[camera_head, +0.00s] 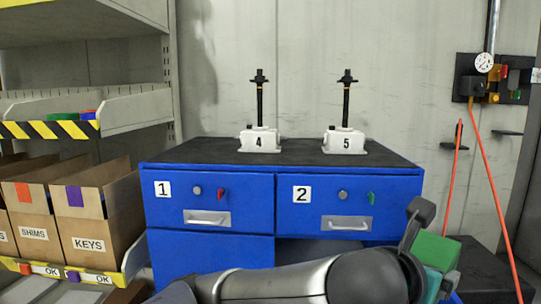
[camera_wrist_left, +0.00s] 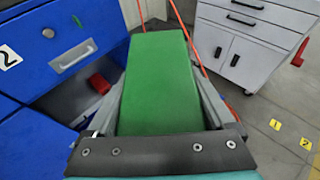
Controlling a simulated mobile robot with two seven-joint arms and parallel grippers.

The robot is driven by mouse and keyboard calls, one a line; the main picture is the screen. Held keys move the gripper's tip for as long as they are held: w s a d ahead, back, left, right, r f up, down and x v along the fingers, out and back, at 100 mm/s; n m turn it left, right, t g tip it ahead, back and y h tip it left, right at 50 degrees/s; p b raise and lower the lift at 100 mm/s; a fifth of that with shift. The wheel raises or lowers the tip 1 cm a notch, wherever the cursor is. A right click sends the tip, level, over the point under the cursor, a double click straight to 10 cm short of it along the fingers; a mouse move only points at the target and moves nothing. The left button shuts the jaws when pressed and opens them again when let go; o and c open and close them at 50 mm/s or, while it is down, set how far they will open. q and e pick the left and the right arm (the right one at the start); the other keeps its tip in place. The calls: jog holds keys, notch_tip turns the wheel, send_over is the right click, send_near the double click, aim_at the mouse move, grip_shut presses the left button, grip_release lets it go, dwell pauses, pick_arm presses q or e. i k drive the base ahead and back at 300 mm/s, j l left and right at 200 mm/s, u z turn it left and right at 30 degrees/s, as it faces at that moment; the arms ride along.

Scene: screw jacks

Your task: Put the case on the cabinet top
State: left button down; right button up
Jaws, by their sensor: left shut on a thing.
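The case, a green block-like box (camera_head: 436,249), shows at the lower right of the head view, in front of the cabinet's right end and below its top. My left gripper (camera_head: 425,238) is shut on it, and my left arm reaches across the bottom of the view. In the left wrist view the green case (camera_wrist_left: 160,80) lies between the two grey fingers (camera_wrist_left: 160,115). The blue cabinet (camera_head: 210,252) has a black top (camera_head: 300,152). My right gripper is in neither view.
White screw jacks 4 (camera_head: 259,141) and 5 (camera_head: 345,142) stand towards the back of the cabinet top; its front strip is clear. Shelves with cardboard boxes (camera_head: 90,220) are at left. Orange hoses (camera_head: 488,185) hang at right. The left wrist view shows a white cabinet (camera_wrist_left: 250,45).

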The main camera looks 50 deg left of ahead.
aim_at(194, 151)
jog(key=j+u, duration=0.15)
jog(key=u, duration=0.2)
jog(key=i+j+u, duration=0.1)
jog(key=u, duration=0.2)
jog(key=i+j+u, duration=0.1)
jog(key=u, duration=0.25)
